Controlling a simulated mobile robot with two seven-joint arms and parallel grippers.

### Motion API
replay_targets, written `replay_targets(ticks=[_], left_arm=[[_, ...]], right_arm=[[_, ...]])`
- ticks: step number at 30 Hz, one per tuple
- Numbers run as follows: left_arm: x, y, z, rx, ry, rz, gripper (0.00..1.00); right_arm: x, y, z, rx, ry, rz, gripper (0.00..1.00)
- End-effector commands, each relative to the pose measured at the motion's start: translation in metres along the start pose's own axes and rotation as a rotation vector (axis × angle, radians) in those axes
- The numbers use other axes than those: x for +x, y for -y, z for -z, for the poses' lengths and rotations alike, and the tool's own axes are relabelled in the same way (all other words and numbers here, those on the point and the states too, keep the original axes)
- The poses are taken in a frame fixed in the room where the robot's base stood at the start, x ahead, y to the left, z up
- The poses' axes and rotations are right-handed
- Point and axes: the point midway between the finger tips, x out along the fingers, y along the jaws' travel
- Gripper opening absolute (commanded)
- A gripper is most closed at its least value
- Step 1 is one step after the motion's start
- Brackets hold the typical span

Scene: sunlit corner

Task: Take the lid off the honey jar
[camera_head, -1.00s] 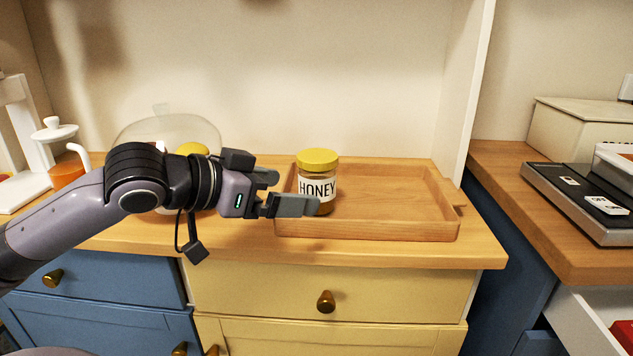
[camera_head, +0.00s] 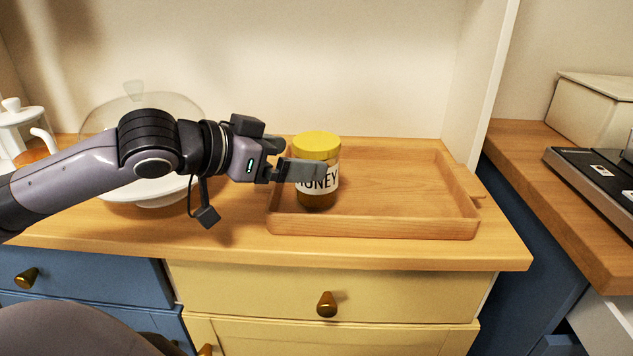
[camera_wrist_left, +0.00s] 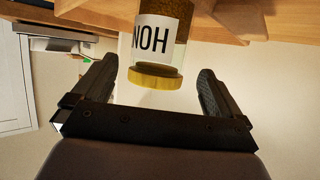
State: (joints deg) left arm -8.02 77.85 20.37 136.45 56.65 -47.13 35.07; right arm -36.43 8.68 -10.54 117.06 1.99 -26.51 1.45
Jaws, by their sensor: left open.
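The honey jar (camera_head: 318,193) stands upright at the left end of the wooden tray, with its yellow lid (camera_head: 316,144) on. My left gripper (camera_head: 303,165) is open and reaches in from the left. Its near finger crosses in front of the jar, just below the lid, and covers part of the HONEY label. The far finger is mostly hidden. In the left wrist view the jar (camera_wrist_left: 160,45) appears upside down, with its lid (camera_wrist_left: 155,78) between the two spread fingers and a gap on each side. My right gripper is not in view.
The wooden tray (camera_head: 400,225) is otherwise empty, with low walls. A glass-domed cake stand (camera_head: 150,190) is behind my left arm. A white-lidded pot (camera_head: 22,120) stands at far left. At right, a separate counter (camera_head: 560,190) holds a box (camera_head: 590,105) and a dark device.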

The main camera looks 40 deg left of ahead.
Motion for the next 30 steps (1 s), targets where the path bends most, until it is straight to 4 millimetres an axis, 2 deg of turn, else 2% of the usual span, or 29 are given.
replay_targets(ticks=[17, 26, 30], left_arm=[[0.016, -0.001, 0.006, -0.002, -0.004, 0.001, 1.00], [0.030, -0.003, 0.009, 0.000, -0.005, -0.002, 1.00], [0.043, -0.002, 0.007, -0.004, -0.004, 0.001, 1.00]], right_arm=[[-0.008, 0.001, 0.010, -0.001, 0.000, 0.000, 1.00], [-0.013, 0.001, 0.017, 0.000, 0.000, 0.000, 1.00], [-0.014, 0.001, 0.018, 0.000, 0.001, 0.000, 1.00]])
